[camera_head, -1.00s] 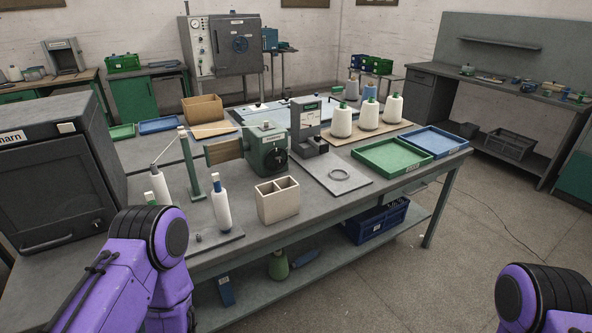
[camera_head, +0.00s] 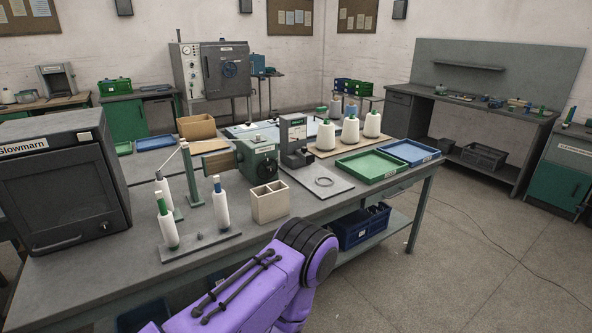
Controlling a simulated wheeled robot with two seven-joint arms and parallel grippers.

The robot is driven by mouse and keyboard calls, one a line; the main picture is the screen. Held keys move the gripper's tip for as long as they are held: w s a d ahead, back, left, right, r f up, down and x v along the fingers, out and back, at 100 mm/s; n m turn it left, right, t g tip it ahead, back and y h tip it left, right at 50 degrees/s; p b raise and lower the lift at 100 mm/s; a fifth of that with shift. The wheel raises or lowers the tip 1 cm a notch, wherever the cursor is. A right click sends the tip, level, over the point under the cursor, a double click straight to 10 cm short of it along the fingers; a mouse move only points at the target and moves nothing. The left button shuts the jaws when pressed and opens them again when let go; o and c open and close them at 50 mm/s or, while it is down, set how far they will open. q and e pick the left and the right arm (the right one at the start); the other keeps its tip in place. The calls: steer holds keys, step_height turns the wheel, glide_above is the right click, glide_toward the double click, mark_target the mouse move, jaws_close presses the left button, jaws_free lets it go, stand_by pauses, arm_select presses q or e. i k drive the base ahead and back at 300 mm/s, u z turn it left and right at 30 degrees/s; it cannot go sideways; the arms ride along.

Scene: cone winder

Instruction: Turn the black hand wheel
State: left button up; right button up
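The black hand wheel (camera_head: 266,169) is on the front face of the green cone winder (camera_head: 252,154), which stands on the grey workbench (camera_head: 330,209) near the middle of the head view. The wheel is small here and nothing touches it. A wooden block sticks out from the winder's left side. One purple arm of mine rises from the bottom of the view in front of the bench, below the winder. Neither of my grippers shows.
A cream two-part box (camera_head: 270,203) stands close in front of the winder. Thread cones on a stand (camera_head: 200,248) are to its left. A green tray (camera_head: 369,166) and a blue tray (camera_head: 408,152) lie to the right. A dark oven (camera_head: 62,187) stands at left. Open floor lies at right.

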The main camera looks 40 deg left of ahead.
mark_target(269, 170)
steer(key=z, duration=0.1)
steer(key=i, duration=1.05)
steer(key=u, duration=0.75)
steer(key=i, duration=0.8)
steer(key=u, duration=0.75)
